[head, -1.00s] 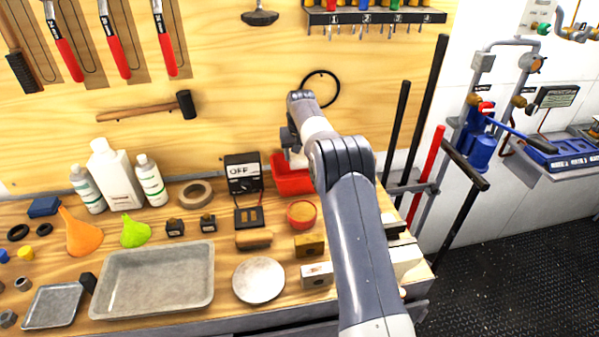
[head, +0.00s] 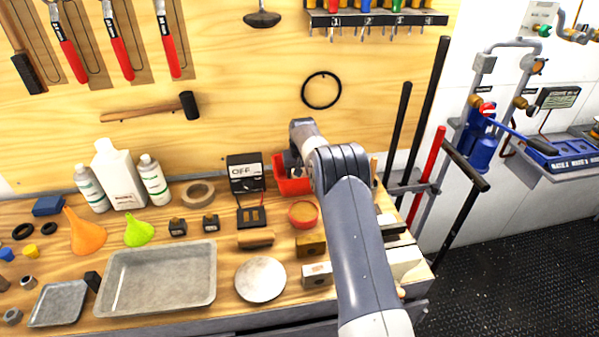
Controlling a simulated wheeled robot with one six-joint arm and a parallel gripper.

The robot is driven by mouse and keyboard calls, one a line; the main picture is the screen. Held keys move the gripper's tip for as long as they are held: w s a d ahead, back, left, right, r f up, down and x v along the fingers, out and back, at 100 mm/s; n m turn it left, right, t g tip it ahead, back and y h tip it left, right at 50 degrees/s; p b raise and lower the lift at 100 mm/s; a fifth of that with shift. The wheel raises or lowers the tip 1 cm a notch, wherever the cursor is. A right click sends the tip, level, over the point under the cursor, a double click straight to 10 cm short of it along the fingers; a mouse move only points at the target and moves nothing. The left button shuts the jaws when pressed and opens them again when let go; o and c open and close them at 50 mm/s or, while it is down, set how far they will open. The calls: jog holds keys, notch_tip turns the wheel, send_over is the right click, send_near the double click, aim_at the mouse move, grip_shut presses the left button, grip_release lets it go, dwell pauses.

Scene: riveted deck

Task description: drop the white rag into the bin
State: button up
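The red bin (head: 284,186) stands at the back of the wooden bench, against the plywood wall. My arm covers its right part. My gripper (head: 291,166) is low over the bin, with its end at or inside the bin's opening. The fingers are small and partly hidden, so I cannot tell whether they are open or shut. I cannot make out the white rag; the gripper, my arm or the bin's wall may hide it.
A black OFF box (head: 245,172) stands just left of the bin. A red bowl (head: 303,214) sits in front of it. A round plate (head: 260,279) and a grey tray (head: 157,278) lie nearer the front edge. Bottles (head: 120,178) stand at the back left.

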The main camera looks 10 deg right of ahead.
jog(key=shift+f, duration=0.45)
jog(key=o, duration=1)
jog(key=shift+r, duration=0.1)
jog(key=shift+r, duration=0.5)
jog(key=b+v, duration=0.1)
jog(key=v, duration=1.1)
jog(key=shift+r+b, duration=0.1)
jog(key=shift+b, duration=0.2)
